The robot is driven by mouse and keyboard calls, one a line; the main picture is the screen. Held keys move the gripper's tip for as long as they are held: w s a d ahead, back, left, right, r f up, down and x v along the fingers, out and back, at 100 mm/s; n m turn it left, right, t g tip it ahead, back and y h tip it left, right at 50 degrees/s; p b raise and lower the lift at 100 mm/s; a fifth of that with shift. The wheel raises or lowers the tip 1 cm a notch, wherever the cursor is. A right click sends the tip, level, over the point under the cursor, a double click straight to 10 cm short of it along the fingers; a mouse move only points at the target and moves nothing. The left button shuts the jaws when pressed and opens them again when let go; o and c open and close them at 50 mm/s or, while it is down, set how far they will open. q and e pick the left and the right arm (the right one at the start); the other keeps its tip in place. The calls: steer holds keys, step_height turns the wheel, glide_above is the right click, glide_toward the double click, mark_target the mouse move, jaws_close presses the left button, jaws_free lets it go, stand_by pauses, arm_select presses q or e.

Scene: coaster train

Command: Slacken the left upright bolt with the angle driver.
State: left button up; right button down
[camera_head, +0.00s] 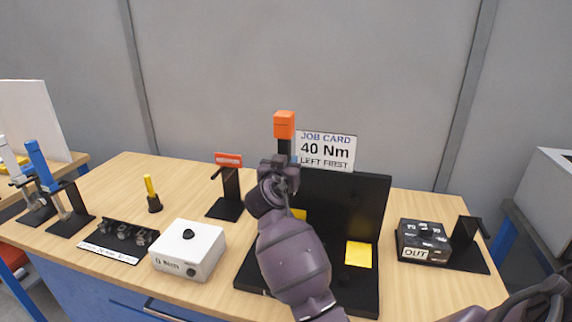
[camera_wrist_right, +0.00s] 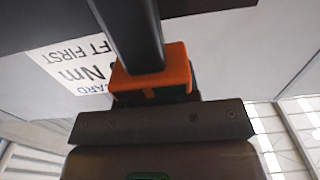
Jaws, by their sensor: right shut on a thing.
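My right gripper (camera_head: 280,172) is shut on the angle driver, whose orange block (camera_head: 284,125) stands above it in the head view. In the right wrist view the driver's orange part (camera_wrist_right: 155,72) and a dark bar sit just beyond the jaws. The gripper is in front of the upper left of a black upright fixture (camera_head: 357,200). The left upright bolt cannot be made out; my right arm covers much of the fixture's left side. My left gripper is not in view.
A job card (camera_head: 326,150) reads 40 Nm, left first. A white box (camera_head: 188,250) with a knob, a socket rack (camera_head: 118,240) and an orange-topped stand (camera_head: 228,190) are to the left. Yellow pads (camera_head: 358,254) mark the fixture.

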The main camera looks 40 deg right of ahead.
steer(key=shift+w+d+r, duration=0.15)
steer(key=shift+w+d, duration=0.15)
stand_by(0.7)
steer(key=shift+s+r+b, duration=0.1)
steer(key=shift+s+b, duration=0.05)
steer(key=shift+b, duration=0.55)
stand_by(2.5)
steer(key=shift+s+a, duration=0.2)
steer(key=shift+v, duration=2)
steer(key=shift+w, duration=0.1)
